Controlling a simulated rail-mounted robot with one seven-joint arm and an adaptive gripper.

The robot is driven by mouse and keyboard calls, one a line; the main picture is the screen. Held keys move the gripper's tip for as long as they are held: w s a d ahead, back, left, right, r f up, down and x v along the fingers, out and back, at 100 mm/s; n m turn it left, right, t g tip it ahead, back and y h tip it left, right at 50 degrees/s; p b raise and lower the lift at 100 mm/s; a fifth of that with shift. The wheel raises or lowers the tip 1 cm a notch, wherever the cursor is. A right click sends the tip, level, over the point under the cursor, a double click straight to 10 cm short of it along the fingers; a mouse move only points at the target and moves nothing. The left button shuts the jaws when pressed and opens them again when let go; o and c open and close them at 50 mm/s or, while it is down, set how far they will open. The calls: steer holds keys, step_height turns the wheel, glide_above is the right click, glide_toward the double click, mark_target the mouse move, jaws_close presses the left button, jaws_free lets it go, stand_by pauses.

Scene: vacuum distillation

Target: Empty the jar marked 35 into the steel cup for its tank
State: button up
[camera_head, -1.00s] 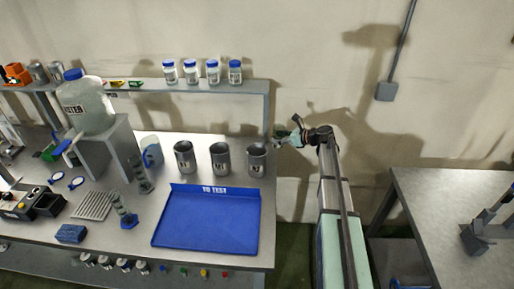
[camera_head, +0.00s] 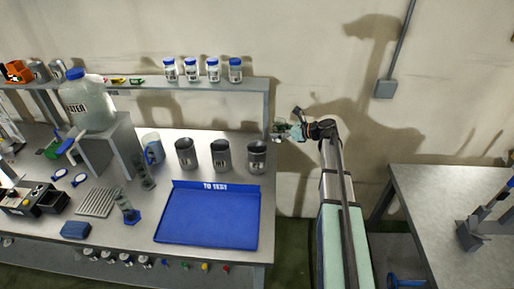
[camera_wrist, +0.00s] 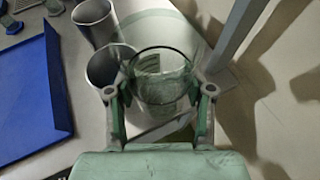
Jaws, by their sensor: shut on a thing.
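My gripper (camera_wrist: 159,95) is shut around a clear glass jar (camera_wrist: 162,72), with a finger on each side. The jar is uncapped and a pale label shows through its wall; I cannot read its number or tell how much is inside. In the head view my gripper (camera_head: 285,131) is small, just right of the bench's right end. Three steel cups stand in a row on the bench: left (camera_head: 186,154), middle (camera_head: 221,156) and right (camera_head: 257,158). Their markings are unreadable. In the wrist view the nearest cup (camera_wrist: 100,70) is just left of the jar, partly hidden by it.
A blue tray (camera_head: 208,220) lies in front of the cups. Several blue-capped jars (camera_head: 213,70) stand on the shelf (camera_head: 255,86) above, whose upright is close to my gripper. A large filter jug (camera_head: 88,103) is at left. Another table (camera_head: 430,200) is at right.

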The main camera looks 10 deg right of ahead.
steer(key=s+a+r, duration=0.1)
steer(key=s+a, duration=0.2)
steer(key=s, duration=0.8)
steer(key=shift+s+r, duration=0.3)
steer(key=shift+s, duration=0.1)
steer(key=s+a+f+n+g+b, duration=0.1)
steer(key=s+a+f+b, duration=0.5)
steer(key=s+f+b, duration=0.3)
steer(key=s+b, duration=0.1)
steer(key=s, duration=0.2)
steer(key=shift+s+a+f+y, duration=0.2)
steer(key=shift+a+f+y, duration=0.1)
steer(key=shift+y, duration=0.1)
